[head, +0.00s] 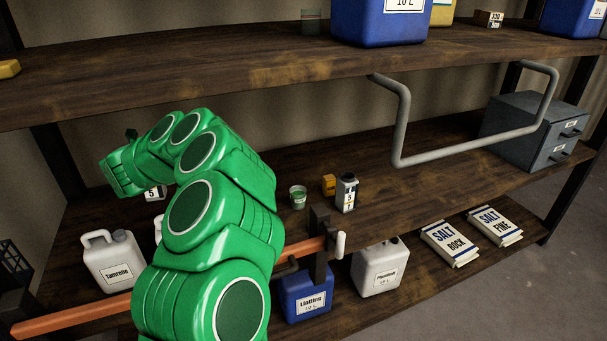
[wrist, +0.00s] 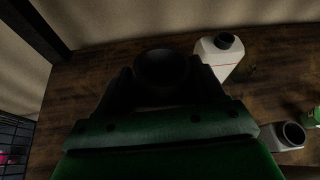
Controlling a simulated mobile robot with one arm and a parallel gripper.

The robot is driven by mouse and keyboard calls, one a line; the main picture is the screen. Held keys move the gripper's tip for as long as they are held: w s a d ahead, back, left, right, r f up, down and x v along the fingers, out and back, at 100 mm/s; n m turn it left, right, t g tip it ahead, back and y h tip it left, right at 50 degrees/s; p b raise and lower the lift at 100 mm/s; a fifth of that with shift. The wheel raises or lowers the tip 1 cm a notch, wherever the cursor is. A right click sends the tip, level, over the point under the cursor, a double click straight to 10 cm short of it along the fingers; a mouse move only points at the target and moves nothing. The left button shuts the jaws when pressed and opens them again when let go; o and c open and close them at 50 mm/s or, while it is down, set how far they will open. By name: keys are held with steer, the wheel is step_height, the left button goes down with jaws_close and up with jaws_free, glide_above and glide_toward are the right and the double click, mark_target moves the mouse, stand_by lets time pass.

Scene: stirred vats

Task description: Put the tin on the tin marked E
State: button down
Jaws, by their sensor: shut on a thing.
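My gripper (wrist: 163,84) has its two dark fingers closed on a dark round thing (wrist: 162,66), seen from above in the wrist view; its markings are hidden. In the head view my green arm hides the fingers. A small tin with a dark top and white label (head: 347,193) stands on the middle shelf, right of the arm. Another small labelled thing (head: 155,193) shows partly under my wrist. The wrist view shows a white container with a dark cap (wrist: 214,58) and a grey one with a dark cap (wrist: 285,136). I cannot read an E on any.
A grey bent rail (head: 400,125) hangs in front of the shelf. A grey drawer box (head: 535,130) stands at right. Jugs and salt bags (head: 450,243) fill the lower shelf.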

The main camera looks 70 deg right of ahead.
steer(key=s+d+m+g+h, duration=0.3)
steer(key=s+d+m+g, duration=0.5)
steer(key=s+d, duration=1.65)
steer(key=shift+s+d+r+m+g+y, duration=0.55)
steer(key=shift+s+d+r+m+g, duration=1)
steer(key=shift+s, duration=3.3)
steer(key=shift+s+d+r+m+g+y, duration=0.7)
steer(key=shift+s+d+m+g, duration=0.95)
steer(key=shift+s, duration=3.25)
steer(key=shift+s+d+r+m+g+y, duration=0.45)
steer(key=shift+s+d+r+m+g, duration=1.2)
steer(key=shift+s, duration=3.2)
step_height(320, 180, down, 8)
steer(key=n+g, duration=0.1)
steer(key=shift+d, duration=0.3)
steer(key=shift+f, duration=0.15)
steer(key=shift+c, duration=0.6)
jaws_free()
